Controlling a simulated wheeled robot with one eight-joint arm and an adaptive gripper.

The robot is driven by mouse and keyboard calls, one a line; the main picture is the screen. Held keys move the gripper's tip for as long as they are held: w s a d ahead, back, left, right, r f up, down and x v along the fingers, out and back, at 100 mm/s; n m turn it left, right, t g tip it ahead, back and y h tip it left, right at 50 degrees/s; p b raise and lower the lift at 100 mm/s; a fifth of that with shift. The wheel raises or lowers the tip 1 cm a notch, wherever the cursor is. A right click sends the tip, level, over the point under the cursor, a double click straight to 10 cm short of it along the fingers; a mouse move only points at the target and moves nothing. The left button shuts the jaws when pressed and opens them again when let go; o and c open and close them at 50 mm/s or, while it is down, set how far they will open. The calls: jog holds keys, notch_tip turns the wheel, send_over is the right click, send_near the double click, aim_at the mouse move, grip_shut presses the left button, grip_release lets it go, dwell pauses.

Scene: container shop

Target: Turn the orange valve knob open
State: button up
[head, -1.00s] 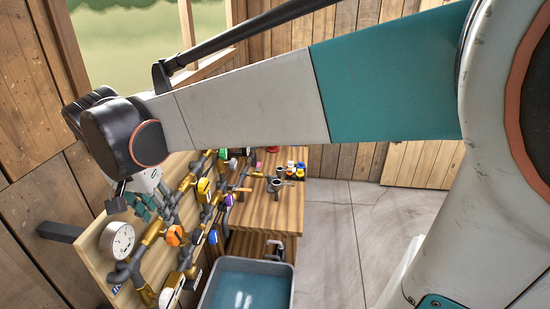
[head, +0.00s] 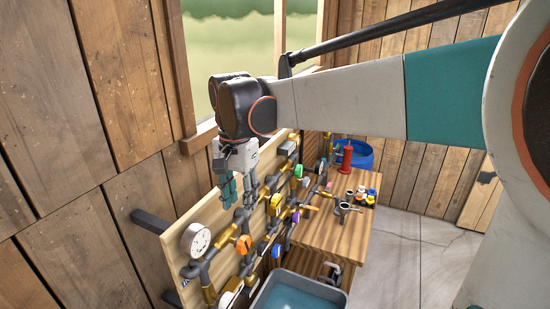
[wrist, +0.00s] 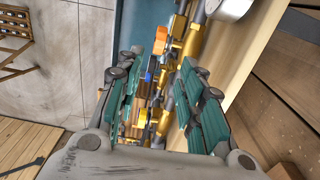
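The orange valve knob (head: 243,244) sits on the pipework of the wooden board, right of the round white gauge (head: 201,238). In the wrist view an orange knob (wrist: 161,42) shows beyond the fingers, near the upper middle. My gripper (head: 238,192) hangs pointing down by the board, above the orange knob in the head picture and apart from it. In the wrist view my gripper (wrist: 158,95) has its two teal fingers spread wide, with pipes seen between them and nothing held.
The board (head: 196,220) carries several brass and grey pipes and other coloured knobs. A grey basin of water (head: 300,292) stands below it. A wooden bench (head: 330,238) with small coloured items is to the right. A blue tub (head: 362,157) is behind. Open floor lies right.

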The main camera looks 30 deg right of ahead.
aim_at(243, 239)
notch_tip(243, 239, down, 14)
jog(key=shift+s+a+r+p, duration=0.1)
jog(key=shift+r+p, duration=0.15)
jog(key=shift+p, duration=0.35)
grip_shut()
